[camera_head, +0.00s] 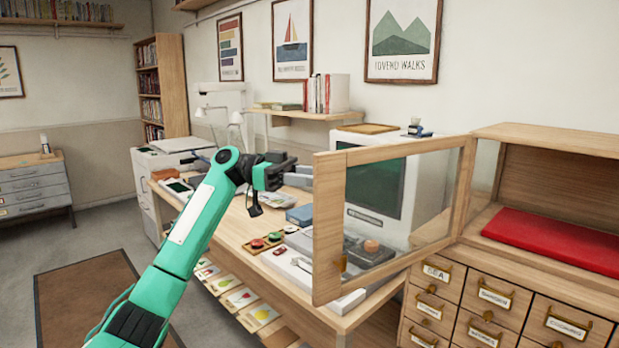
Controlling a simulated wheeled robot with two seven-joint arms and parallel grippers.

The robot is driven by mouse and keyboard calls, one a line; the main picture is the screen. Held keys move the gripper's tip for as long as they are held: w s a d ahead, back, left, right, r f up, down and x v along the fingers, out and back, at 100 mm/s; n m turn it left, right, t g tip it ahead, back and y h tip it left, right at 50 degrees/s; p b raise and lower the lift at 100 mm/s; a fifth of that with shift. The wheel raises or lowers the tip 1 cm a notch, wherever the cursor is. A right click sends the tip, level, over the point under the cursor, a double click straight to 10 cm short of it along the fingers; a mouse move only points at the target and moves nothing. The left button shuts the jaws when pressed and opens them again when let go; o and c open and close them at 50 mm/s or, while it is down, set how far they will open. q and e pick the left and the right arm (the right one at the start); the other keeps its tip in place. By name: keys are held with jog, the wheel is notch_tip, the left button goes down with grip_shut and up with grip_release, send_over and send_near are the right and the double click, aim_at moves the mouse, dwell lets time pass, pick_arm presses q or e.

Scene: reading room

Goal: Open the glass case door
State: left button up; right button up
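The glass case door (330,225) is a wooden frame with a clear pane. It stands swung wide out from the case (545,140), hinged on its right side, and reaches out in front of the desk. A small brass knob (340,264) sits low on its free edge. The case front is uncovered, showing a red cushioned base inside. My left gripper (300,176) is just left of the upper free edge of the door; I cannot tell whether it touches the door. Its fingers are small here, and their gap is unclear. My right gripper is out of view.
A wooden desk (228,225) behind the door holds a monitor (378,185), small coloured items and a blue box (300,214). Labelled drawers (490,300) stand under the case. Open floor (100,240) with a brown rug (85,295) lies at left.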

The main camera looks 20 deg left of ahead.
pick_arm(q)
jog(key=shift+r, duration=0.35)
